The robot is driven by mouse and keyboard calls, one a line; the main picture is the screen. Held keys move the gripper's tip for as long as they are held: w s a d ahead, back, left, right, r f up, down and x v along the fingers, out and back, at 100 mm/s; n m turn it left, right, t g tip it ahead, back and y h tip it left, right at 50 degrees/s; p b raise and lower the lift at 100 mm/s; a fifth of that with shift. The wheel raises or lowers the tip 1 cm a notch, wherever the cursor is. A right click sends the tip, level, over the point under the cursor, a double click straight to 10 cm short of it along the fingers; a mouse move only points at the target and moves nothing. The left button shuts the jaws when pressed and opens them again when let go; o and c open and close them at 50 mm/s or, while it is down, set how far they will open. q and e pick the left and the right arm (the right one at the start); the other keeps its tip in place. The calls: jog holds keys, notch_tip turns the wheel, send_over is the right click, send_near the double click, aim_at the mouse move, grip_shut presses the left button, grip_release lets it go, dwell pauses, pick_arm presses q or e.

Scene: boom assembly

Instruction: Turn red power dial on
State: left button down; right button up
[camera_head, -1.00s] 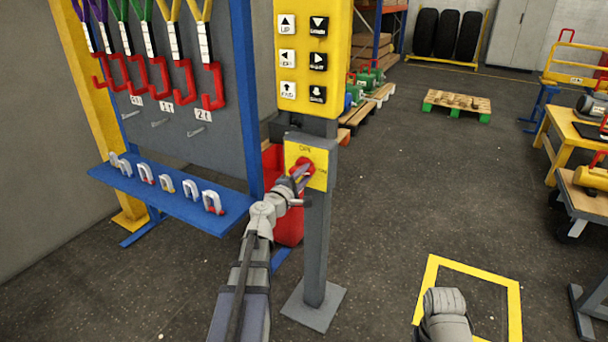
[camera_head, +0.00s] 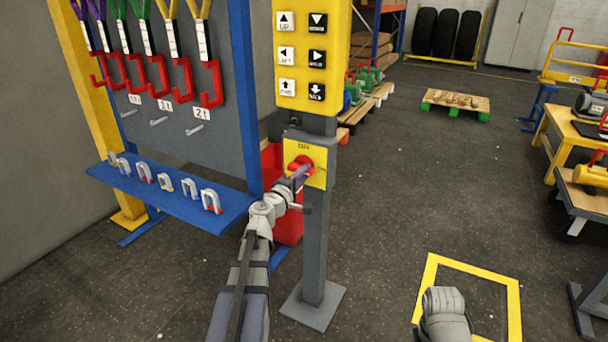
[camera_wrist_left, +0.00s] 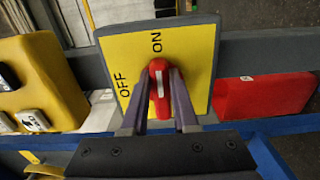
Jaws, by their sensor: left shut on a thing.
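The red power dial (camera_head: 297,162) sits on a yellow plate (camera_head: 318,152) on a grey post, below the yellow button panel. In the left wrist view the dial (camera_wrist_left: 160,88) has a white stripe that points up toward the word ON; OFF is printed to its left. My left gripper (camera_head: 302,172) is at the dial. In the left wrist view its two fingers (camera_wrist_left: 161,76) are shut on the dial, one on each side. Part of my right arm shows at the lower right in the head view; its gripper does not show.
The yellow button panel (camera_head: 300,20) stands above the dial. A blue shelf with shackles (camera_head: 150,192) and a rack of red hooks are at the left. A red bin (camera_head: 285,220) is behind the post. The floor right of the post is open.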

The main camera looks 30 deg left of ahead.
pick_arm(q)
jog(key=c, duration=0.7)
grip_release()
jog(key=shift+s, duration=0.1)
jog(key=s, duration=0.7)
jog(key=shift+s, duration=0.3)
